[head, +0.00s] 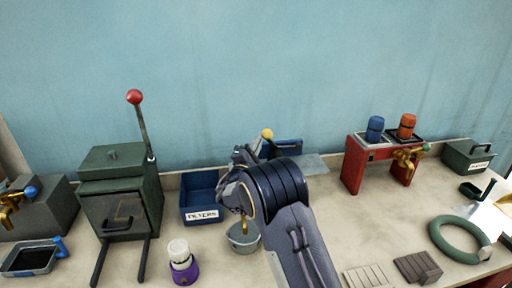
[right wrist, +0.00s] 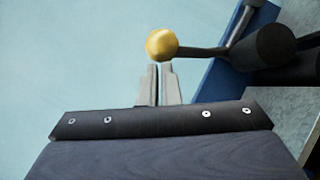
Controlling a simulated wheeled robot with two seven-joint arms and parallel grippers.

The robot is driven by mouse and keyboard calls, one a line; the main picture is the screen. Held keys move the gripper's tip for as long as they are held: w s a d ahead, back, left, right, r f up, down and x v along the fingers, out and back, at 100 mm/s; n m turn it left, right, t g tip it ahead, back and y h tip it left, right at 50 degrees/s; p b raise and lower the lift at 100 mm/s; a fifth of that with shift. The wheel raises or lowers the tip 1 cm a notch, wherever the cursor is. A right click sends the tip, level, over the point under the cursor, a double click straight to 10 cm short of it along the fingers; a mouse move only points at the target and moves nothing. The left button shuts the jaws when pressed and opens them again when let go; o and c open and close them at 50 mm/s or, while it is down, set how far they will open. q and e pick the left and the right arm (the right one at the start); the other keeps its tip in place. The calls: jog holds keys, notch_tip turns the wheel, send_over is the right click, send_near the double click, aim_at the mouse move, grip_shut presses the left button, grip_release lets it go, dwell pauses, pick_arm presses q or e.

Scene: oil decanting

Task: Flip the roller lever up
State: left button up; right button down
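The roller lever appears to be the dark lever with a yellow ball knob (head: 267,133) on the blue machine (head: 286,148) at the back middle. In the right wrist view the yellow ball (right wrist: 161,44) sits just beyond the fingertips, and its dark arm runs right to a dark cylinder (right wrist: 262,55). My right gripper (right wrist: 160,68) has its two grey fingers nearly together with nothing between them. I cannot tell whether the tips touch the ball. In the head view my right arm hides the fingers and much of the machine. My left gripper is out of view.
A green press (head: 122,190) with a red-knobbed lever stands left, beside a blue labelled bin (head: 199,197). A grey bucket (head: 243,238) and purple-based jar (head: 182,262) stand in front. A red stand (head: 377,165) with two containers is at right, near a green ring (head: 436,238).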

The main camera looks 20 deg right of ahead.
jog(key=shift+s+d+r+m+g+b, duration=0.15)
jog(key=shift+d+r+m+b, duration=0.1)
jog(key=shift+d+r+m, duration=0.25)
jog(key=shift+d+r+m+g+b, duration=0.2)
jog(key=shift+r+m, duration=0.1)
jog(key=shift+r, duration=0.35)
jog(key=s+d+r+m+g+y+b, duration=0.2)
jog(key=d+r+m, duration=0.6)
jog(key=d, duration=0.6)
jog(key=shift+s+d+r+g+y+b, duration=0.15)
jog(key=shift+s+r+g+y+b, duration=0.3)
jog(key=shift+s+g+y, duration=0.5)
jog(key=shift+w+d, duration=0.1)
jog(key=shift+r, duration=0.15)
